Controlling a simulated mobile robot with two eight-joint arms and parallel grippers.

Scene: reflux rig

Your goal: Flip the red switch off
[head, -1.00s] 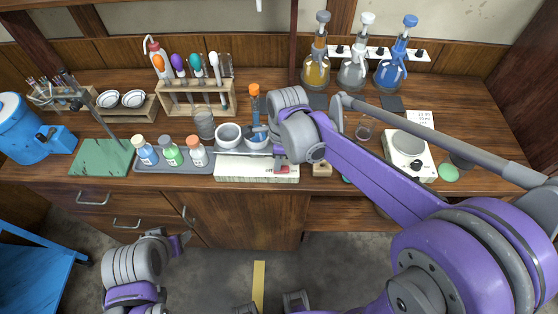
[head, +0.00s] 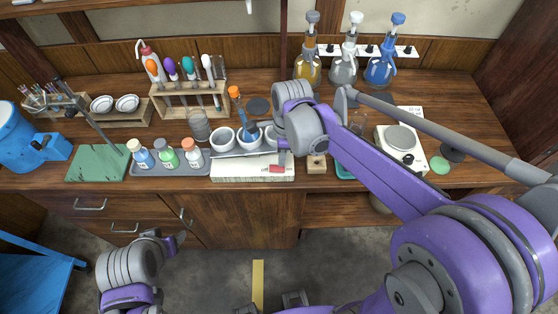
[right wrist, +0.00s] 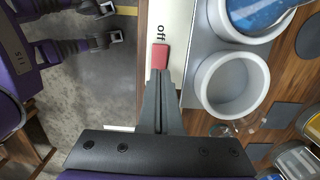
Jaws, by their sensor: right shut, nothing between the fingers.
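The red switch (head: 277,168) sits near the right end of a long white block (head: 238,172) at the front of the bench. In the right wrist view the red switch (right wrist: 160,56) lies beside the printed word "off" (right wrist: 160,32). My right gripper (head: 283,158) is shut and empty, its tips just at the switch; I cannot tell whether they touch. The closed fingers also show in the right wrist view (right wrist: 159,78), pointing at the switch. My left gripper (head: 180,239) is low, in front of the cabinet, away from the switch; its jaws are unclear.
White bowls (head: 222,139) stand just behind the block, close to my right gripper. A grey tray of small bottles (head: 185,168) lies to the left. A wooden block (head: 316,164) and a hot plate (head: 402,150) are to the right. Flasks (head: 307,60) stand at the back.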

